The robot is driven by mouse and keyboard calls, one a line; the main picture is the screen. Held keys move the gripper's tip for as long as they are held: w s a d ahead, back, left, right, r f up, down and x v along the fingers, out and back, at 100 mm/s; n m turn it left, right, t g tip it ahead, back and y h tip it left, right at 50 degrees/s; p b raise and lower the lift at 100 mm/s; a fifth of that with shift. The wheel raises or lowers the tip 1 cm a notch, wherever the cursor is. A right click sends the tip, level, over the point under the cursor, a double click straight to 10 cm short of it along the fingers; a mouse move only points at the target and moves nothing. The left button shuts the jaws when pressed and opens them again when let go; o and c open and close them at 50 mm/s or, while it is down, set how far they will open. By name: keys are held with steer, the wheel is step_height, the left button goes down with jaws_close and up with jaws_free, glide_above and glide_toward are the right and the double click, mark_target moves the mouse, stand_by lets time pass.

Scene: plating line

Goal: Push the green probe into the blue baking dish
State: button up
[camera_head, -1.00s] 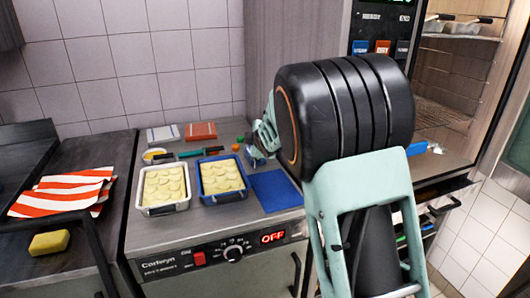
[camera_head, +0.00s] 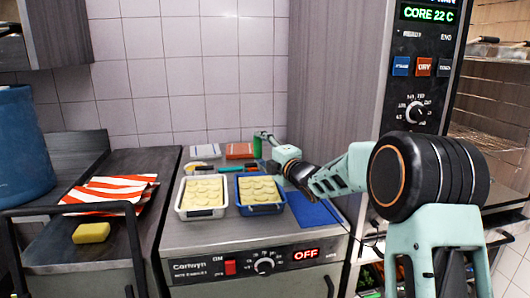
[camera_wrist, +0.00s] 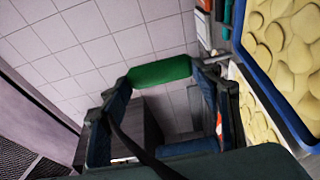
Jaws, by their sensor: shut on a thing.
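The blue baking dish (camera_head: 262,209), filled with pale sliced food, stands on the counter to the right of a white dish. Its blue rim also shows at the upper right of the wrist view (camera_wrist: 272,74). My gripper (camera_head: 263,138) is above the counter, behind the blue dish. It is shut on the green probe (camera_wrist: 160,72), whose green body spans between the fingers in the wrist view. The probe (camera_head: 257,148) looks small in the head view. It is apart from the food, and its tip cannot be made out.
The white dish (camera_head: 202,213) stands close beside the blue one. A blue mat (camera_head: 313,212) lies to the right. Small items and flat white and red pieces lie behind the dishes. A striped cloth (camera_head: 105,190) and yellow sponge (camera_head: 91,233) are at left.

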steer(key=shift+f+b, duration=1)
steer(key=shift+f, duration=1.6)
steer(key=shift+f+b, duration=0.3)
steer(key=shift+b, duration=0.9)
steer(key=shift+s+f+b, duration=0.1)
steer(key=shift+f+b, duration=1.4)
steer(key=shift+b, duration=0.1)
stand_by(2.6)
